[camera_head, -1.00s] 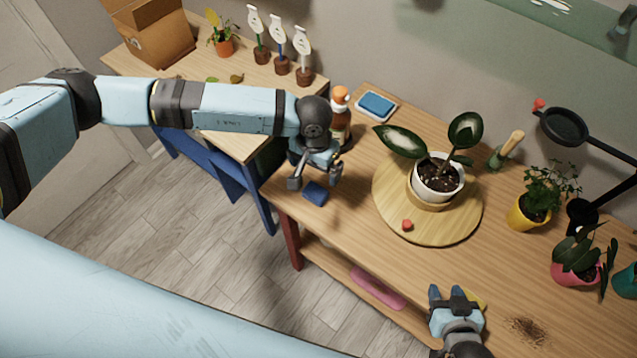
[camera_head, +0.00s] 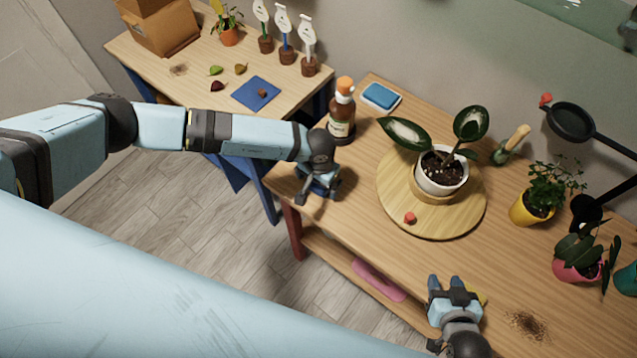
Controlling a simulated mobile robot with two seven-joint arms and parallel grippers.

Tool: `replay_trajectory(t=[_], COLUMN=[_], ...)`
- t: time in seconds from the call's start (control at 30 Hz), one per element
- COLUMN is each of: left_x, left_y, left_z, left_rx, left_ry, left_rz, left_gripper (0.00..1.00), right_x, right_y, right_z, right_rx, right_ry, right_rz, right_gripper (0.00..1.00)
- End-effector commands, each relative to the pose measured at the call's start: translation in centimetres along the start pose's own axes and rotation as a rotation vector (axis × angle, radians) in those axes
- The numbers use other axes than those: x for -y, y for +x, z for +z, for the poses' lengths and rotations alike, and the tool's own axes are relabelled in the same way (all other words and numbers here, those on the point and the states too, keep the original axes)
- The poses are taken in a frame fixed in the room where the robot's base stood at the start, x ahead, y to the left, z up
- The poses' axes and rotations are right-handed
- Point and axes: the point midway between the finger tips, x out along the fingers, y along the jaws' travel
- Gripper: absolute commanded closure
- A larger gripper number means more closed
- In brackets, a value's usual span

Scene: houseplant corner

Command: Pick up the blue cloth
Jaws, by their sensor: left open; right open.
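A brown spray bottle with an orange top (camera_head: 341,112) stands close behind my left gripper. A potted plant (camera_head: 440,172) stands on a round wooden board (camera_head: 455,225). A flat blue square (camera_head: 256,94) lies on the left table. A blue-topped white dish (camera_head: 381,97) is at the back.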

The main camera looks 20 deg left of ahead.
Motion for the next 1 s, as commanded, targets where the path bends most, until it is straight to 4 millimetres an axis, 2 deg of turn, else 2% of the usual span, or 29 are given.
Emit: replay_trajectory(t=[0.1, 0.3, 0.53, 0.83, 1.0], left_x=[0.0, 0.0, 0.0, 0.0, 0.0], left_y=[0.7, 0.7, 0.7, 0.5, -0.5], left_z=[0.0, 0.0, 0.0, 0.0, -0.1], left_rx=[0.001, 0.000, 0.000, 0.000, -0.002], left_ry=[-0.001, 0.000, 0.000, 0.000, 0.001], left_rz=[0.001, 0.001, 0.001, 0.001, 0.001], left_gripper=[0.00, 0.00, 0.53, 0.53, 0.53], right_x=[-0.1, -0.3, -0.5, -0.4, -0.2], right_y=[0.0, -0.1, -0.1, -0.1, 0.0], right_z=[0.0, 0.1, 0.1, 0.1, -0.1], right_rx=[0.000, 0.001, 0.002, 0.001, -0.001], right_ry=[-0.002, -0.009, -0.016, -0.012, -0.004], right_rz=[0.001, 0.001, 0.001, 0.001, 0.001], right_gripper=[0.57, 0.57, 0.57, 0.57, 0.57])
